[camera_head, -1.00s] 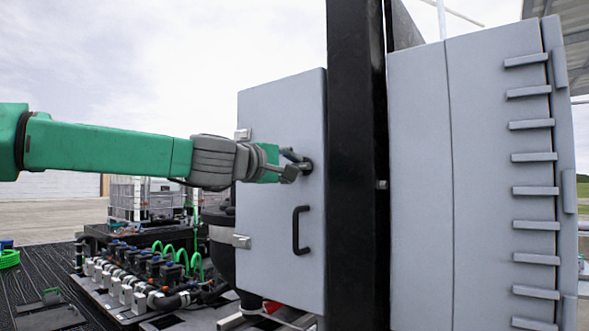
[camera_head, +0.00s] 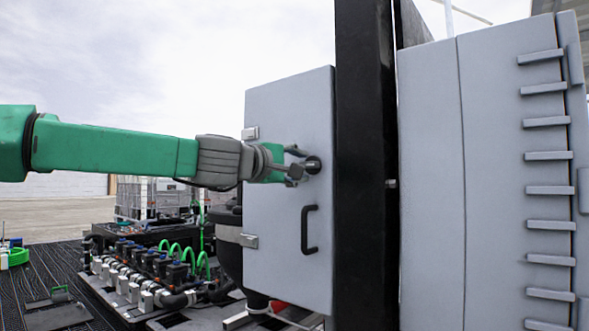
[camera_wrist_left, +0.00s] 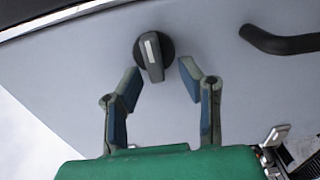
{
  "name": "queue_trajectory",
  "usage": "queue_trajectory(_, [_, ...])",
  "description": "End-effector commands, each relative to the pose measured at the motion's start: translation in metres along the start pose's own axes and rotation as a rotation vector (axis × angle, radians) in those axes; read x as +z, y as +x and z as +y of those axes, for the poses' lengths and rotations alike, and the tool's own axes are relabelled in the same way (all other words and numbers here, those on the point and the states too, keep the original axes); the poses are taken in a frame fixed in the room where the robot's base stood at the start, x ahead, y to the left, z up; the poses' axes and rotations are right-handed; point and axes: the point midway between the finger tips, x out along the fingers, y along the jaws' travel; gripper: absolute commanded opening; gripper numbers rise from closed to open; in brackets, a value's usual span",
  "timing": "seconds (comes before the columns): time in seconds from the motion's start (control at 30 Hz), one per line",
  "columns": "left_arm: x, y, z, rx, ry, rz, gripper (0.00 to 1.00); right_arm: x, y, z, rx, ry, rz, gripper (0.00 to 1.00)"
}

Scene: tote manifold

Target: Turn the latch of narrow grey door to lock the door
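The narrow grey door (camera_head: 270,215) is closed against a black post, with hinges on its left edge and a black handle (camera_head: 304,230) below the latch. The latch (camera_head: 313,165) is a dark round knob near the door's right edge. In the left wrist view the latch (camera_wrist_left: 152,57) shows a raised grip with a pale stripe, tilted slightly from upright in that picture. My left gripper (camera_head: 297,163) is at the latch. In the left wrist view its open fingers (camera_wrist_left: 160,75) are on either side of the grip's lower end, with gaps to it. My right gripper is out of view.
The black post (camera_head: 365,160) stands right of the door. A larger grey cabinet (camera_head: 428,180) with several ledges is further right. Pipes and valves with green hoses (camera_head: 150,275) lie low at the left. Open air is left of the door.

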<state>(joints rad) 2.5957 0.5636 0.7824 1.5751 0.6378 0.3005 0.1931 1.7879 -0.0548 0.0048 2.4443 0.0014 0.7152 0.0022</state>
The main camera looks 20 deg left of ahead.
Motion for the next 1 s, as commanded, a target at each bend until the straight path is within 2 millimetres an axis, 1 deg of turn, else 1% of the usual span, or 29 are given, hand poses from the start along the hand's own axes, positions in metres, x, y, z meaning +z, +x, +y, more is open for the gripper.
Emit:
queue_trajectory(0.07, [0.0,-0.006,0.001,0.001,0.0,0.0,0.34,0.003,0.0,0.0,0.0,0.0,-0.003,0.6])
queue_trajectory(0.17, [0.0,-0.019,0.001,0.001,0.0,-0.001,0.34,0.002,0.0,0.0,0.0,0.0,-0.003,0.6])
queue_trajectory(0.4, [-0.002,-0.071,0.0,0.002,-0.002,0.0,0.34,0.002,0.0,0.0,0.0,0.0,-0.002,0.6])
queue_trajectory(0.5, [-0.003,-0.089,-0.001,0.001,-0.003,0.0,0.34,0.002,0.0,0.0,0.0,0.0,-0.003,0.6])
queue_trajectory(0.6, [-0.004,-0.102,-0.002,-0.001,-0.002,0.001,0.34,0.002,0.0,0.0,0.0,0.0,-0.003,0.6])
queue_trajectory(0.73, [-0.005,-0.112,-0.003,-0.002,-0.003,0.001,0.34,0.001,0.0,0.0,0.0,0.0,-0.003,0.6])
queue_trajectory(1.0, [-0.003,-0.114,-0.004,-0.004,-0.002,0.001,0.34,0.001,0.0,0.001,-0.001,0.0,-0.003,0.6])
